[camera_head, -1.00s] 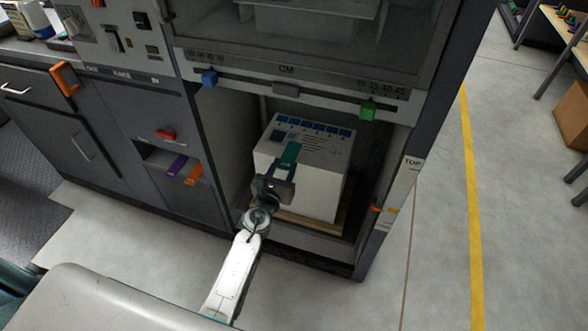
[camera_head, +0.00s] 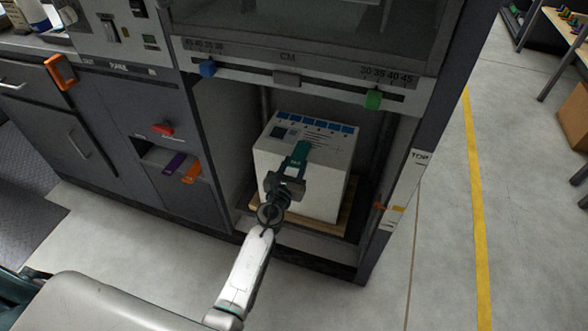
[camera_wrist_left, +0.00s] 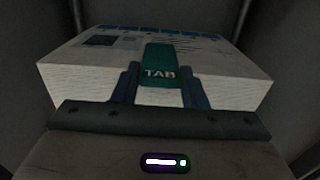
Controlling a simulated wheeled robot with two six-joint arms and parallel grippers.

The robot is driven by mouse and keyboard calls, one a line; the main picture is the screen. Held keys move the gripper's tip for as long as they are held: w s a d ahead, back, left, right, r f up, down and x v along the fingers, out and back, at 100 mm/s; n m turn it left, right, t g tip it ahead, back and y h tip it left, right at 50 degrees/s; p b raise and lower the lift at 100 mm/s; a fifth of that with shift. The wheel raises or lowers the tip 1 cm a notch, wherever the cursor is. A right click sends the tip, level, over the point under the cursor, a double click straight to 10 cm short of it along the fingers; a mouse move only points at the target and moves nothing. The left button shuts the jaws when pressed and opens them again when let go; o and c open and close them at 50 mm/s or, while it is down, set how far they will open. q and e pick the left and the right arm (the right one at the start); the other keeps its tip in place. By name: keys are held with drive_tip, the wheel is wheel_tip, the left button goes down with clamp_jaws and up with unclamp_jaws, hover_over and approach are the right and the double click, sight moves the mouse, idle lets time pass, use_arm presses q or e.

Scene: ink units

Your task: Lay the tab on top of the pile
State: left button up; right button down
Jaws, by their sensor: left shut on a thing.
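The tab (camera_head: 299,155) is a small teal-green strip marked "TAB". My left gripper (camera_head: 293,173) is shut on its near end, and the tab points away from me over the pile. The pile (camera_head: 318,184) is a white paper stack with a row of blue marks along the far edge of its printed top. It sits on a wooden board in the open bay. In the left wrist view the tab (camera_wrist_left: 160,66) lies between the two fingers (camera_wrist_left: 160,88), over the pile's near top edge. I cannot tell whether it touches the paper. My right gripper is not in view.
Dark bay walls stand close on both sides of the pile, with the ruler rail (camera_head: 290,78) and its blue and green sliders above. A panel marked "TOP" (camera_head: 407,185) is at the right. Purple and orange tabs (camera_head: 183,167) sit in a slot at left.

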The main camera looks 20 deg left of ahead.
use_arm(q)
drive_tip(key=shift+f, duration=0.1)
drive_tip(key=o, duration=0.9)
drive_tip(key=shift+o, duration=0.2)
